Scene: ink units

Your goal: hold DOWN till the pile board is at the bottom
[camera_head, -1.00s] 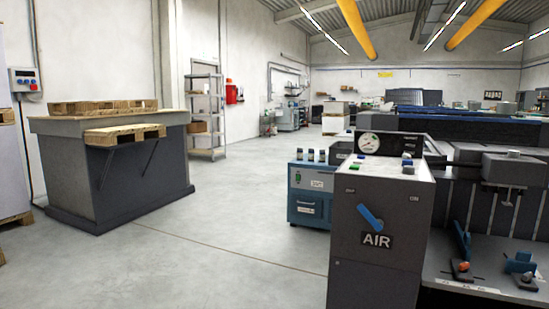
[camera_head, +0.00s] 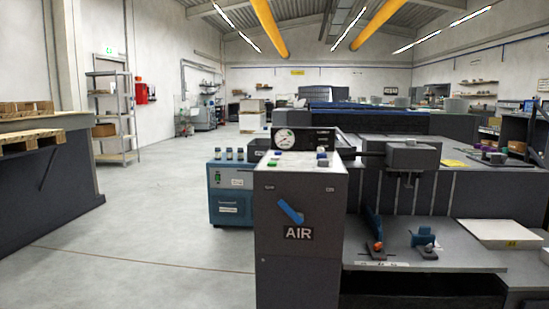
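A grey control cabinet (camera_head: 299,215) marked AIR stands in front of me, with a blue lever (camera_head: 290,211) on its face. I cannot pick out the pile board for certain; a flat pale slab (camera_head: 502,233) lies on the machine at the right. My gripper is not in view.
A dark bench (camera_head: 50,190) with wooden pallets (camera_head: 30,143) stands at the left edge. A machine bed (camera_head: 440,258) with small blue tools fills the right. The floor (camera_head: 165,230) between bench and cabinet is clear.

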